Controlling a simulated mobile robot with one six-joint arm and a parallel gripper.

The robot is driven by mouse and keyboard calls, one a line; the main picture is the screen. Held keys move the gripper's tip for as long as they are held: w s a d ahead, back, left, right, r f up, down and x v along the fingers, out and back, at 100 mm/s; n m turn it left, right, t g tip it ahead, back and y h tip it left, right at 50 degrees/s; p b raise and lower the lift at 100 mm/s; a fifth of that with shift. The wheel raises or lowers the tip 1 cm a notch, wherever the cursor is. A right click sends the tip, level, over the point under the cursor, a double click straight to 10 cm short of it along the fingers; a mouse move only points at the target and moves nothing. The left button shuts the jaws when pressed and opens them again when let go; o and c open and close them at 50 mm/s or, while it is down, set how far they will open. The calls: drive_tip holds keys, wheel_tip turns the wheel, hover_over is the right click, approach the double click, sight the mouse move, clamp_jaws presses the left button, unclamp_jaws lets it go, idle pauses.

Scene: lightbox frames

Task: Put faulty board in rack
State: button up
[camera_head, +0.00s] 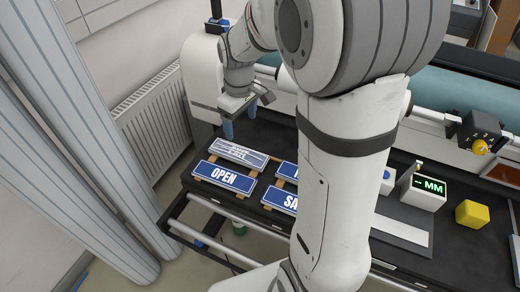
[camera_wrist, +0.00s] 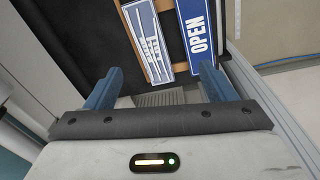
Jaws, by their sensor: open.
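A pale blue-and-white board (camera_head: 238,153) with scored-looking lettering lies on brown wooden slats at the left of the dark bench. It also shows in the wrist view (camera_wrist: 147,42). A blue OPEN board (camera_head: 224,178) lies beside it, on the near side; it also shows in the wrist view (camera_wrist: 198,28). No board is marked faulty, and I cannot tell a rack for certain. My gripper (camera_head: 240,119) is open and empty behind the pale board, above the bench. In the wrist view its blue fingers (camera_wrist: 160,73) are spread at the pale board's lower end, apart from it.
Two more blue boards, one reading "SA" (camera_head: 279,201), lie to the right, partly hidden by my arm. A display box (camera_head: 423,190) and a yellow cube (camera_head: 472,214) stand at the right. A radiator (camera_head: 158,115) and striped curtain (camera_head: 70,150) are at left.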

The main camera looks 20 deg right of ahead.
drive_tip(key=s+r+m+t, duration=0.1)
drive_tip(key=s+r+m, duration=0.1)
drive_tip(key=s, duration=0.7)
drive_tip(key=s+r+m+t, duration=0.1)
drive_tip(key=s+r+m, duration=0.2)
drive_tip(key=s, duration=0.7)
drive_tip(key=shift+r+m, duration=0.15)
drive_tip(key=shift+m, duration=0.75)
